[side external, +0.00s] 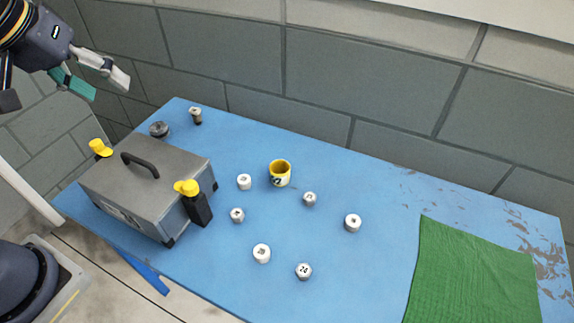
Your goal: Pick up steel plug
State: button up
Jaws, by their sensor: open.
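Several small round plugs stand on the blue table (375,285). Grey, metal-looking ones are a plug left of centre (237,215), a plug right of the yellow cup (310,199) and a front plug marked with dark figures (304,271). Whiter ones are at the middle (244,181), front (262,253) and right (352,222). I cannot tell which one is the steel plug. My gripper (104,87) is at the upper left, open and empty, high above the table and well away from the plugs.
A grey case (145,180) with a black handle and yellow-topped latches stands at the table's left. Behind it are a dark round piece (159,130) and a small brown-topped piece (195,115). A yellow cup (280,173) stands mid-table; a green cloth (475,275) lies right.

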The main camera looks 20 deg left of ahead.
jog(key=w+d+f+n+g, duration=0.1)
jog(key=w+d+f+g, duration=0.1)
jog(key=w+d+f, duration=0.3)
jog(key=g, duration=0.4)
send_over(237, 211)
notch_tip(237, 211, down, 15)
jog(key=shift+m+y, duration=0.3)
jog(key=shift+m, duration=0.1)
jog(key=f, duration=1)
jog(key=shift+s+d+f, duration=0.1)
jog(key=shift+s+f, duration=0.05)
jog(key=shift+s, duration=0.05)
jog(key=f, duration=0.5)
jog(key=shift+w+f, duration=0.2)
jog(key=shift+f, duration=0.2)
grip_shut()
